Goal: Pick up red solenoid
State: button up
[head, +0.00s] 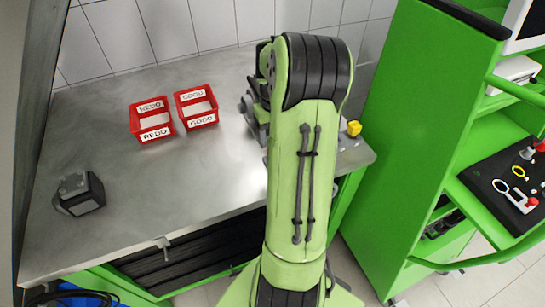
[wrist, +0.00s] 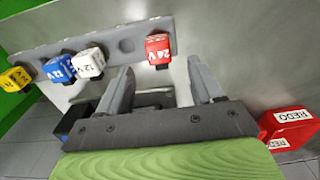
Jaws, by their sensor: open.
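The red solenoid (wrist: 158,48), marked 24 V, sits at a grey metal bar (wrist: 125,44) in the wrist view. It is upper middle, beyond my fingertips and between their lines. My gripper (wrist: 163,82) is open, with its two grey fingers apart and nothing visible between them. The red solenoid stands apart from the fingers. In the head view my green arm covers the gripper and the red solenoid.
A white solenoid (wrist: 90,62), a blue solenoid (wrist: 59,68) and a yellow one (wrist: 15,79) sit left along the bar. Red bins marked REDO (head: 152,133) and GOOD (head: 201,119) and a black device (head: 80,194) stand on the metal bench (head: 180,190). A green cabinet (head: 385,130) stands right.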

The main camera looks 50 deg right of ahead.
notch_tip(320, 180, down, 7)
jog(key=shift+d+r+b, duration=0.1)
jog(key=shift+b, duration=0.35)
jog(key=shift+s+r, duration=0.1)
jog(key=shift+c, duration=0.2)
jog(key=c, duration=0.8)
notch_tip(320, 180, up, 10)
jog(key=shift+p, duration=0.95)
jog(key=shift+c, duration=0.2)
